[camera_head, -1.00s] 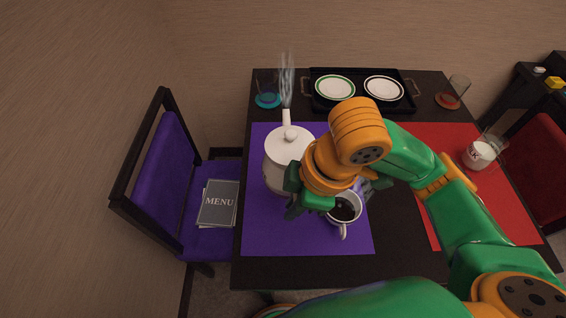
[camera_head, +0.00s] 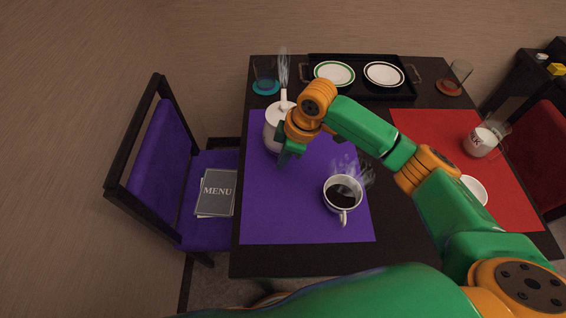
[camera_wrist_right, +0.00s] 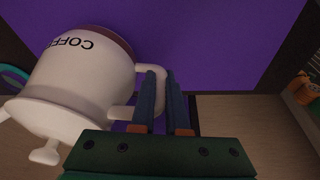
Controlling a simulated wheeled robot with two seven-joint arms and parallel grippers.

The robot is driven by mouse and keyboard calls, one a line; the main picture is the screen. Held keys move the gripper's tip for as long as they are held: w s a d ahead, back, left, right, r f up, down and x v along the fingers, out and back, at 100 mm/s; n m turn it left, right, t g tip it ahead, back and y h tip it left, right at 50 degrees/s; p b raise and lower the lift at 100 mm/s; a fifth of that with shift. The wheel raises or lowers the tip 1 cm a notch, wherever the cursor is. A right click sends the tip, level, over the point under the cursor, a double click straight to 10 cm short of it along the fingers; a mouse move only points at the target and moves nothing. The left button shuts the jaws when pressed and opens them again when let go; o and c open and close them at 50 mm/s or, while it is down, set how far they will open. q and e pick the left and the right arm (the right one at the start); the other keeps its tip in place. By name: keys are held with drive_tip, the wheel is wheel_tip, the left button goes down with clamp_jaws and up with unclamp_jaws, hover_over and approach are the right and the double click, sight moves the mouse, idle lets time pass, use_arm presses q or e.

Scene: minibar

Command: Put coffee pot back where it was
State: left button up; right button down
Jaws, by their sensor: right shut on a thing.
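The white coffee pot (camera_head: 274,130) is at the upper left part of the purple mat (camera_head: 285,215), with steam above its spout. My right gripper (camera_head: 284,158) is at its near side and partly hides it. In the right wrist view the pot (camera_wrist_right: 70,80) fills the left side, with upside-down lettering on its body. The fingers of my right gripper (camera_wrist_right: 166,92) are shut on the pot's handle there. I cannot tell whether the pot's base touches the mat. My left gripper is not in view.
A steaming coffee cup (camera_head: 343,192) stands on the purple mat. A black tray (camera_head: 360,92) with two plates is at the back.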

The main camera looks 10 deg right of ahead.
drive_tip(key=shift+f, duration=1.05)
drive_tip(key=c, duration=1.3)
unclamp_jaws()
drive_tip(key=shift+s+f, duration=0.1)
drive_tip(key=shift+f, duration=0.05)
drive_tip(key=o, duration=0.4)
drive_tip(key=shift+s, duration=0.1)
drive_tip(key=p+v, duration=0.1)
drive_tip(key=v, duration=1.1)
